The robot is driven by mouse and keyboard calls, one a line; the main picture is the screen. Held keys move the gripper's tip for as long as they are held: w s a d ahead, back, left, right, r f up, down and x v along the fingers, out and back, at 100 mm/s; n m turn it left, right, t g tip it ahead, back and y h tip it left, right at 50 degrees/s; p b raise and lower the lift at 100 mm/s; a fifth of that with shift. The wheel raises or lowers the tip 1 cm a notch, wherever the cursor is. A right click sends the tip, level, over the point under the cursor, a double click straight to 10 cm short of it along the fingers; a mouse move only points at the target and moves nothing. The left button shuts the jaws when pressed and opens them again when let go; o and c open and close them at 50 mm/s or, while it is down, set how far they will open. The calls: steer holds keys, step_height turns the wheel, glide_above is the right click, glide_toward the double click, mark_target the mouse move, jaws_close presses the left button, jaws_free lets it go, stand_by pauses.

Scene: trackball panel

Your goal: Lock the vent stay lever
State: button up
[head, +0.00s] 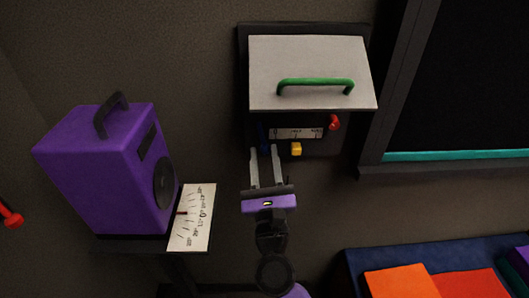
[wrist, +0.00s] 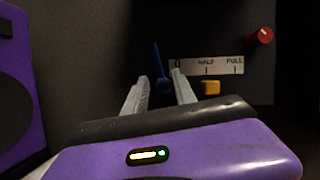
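A blue lever (wrist: 157,62) stands nearly upright on a dark panel (wrist: 215,93), just left of the 0 end of a white scale. In the head view only a bit of the blue lever (head: 264,131) shows, beyond my gripper's fingers. A yellow block (wrist: 210,88) sits below the scale and a red knob (wrist: 261,36) at its upper right. No label shows which part is the vent stay lever. My gripper (wrist: 159,77) is open and empty, its fingers on either side of the blue lever's lower end in the picture; I cannot tell whether they touch it.
A pale raised flap (head: 313,65) with a green handle (head: 316,83) overhangs the panel. A purple speaker-like box (head: 100,170) and a dial card (head: 192,215) stand left. A dark window frame (head: 385,110) is right. Orange and red items (head: 400,283) lie lower right.

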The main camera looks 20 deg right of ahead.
steer(key=b+v, duration=0.1)
steer(key=v, duration=0.5)
stand_by(0.4)
steer(key=s+d+f+m+g+y, duration=0.1)
steer(key=s+f+m+g, duration=0.1)
steer(key=s+m, duration=0.9)
steer(key=s+d+f+m+g+y, duration=0.1)
steer(key=s+f+m, duration=0.3)
steer(key=s+m, duration=0.8)
steer(key=s+d+f+m+g+y, duration=0.2)
steer(key=s+f+m+g+y, duration=0.1)
steer(key=s+m, duration=0.9)
steer(key=shift+s+f+g, duration=0.15)
steer(key=shift+s+g, duration=0.35)
steer(key=shift+s, duration=0.65)
steer(key=shift+d, duration=0.1)
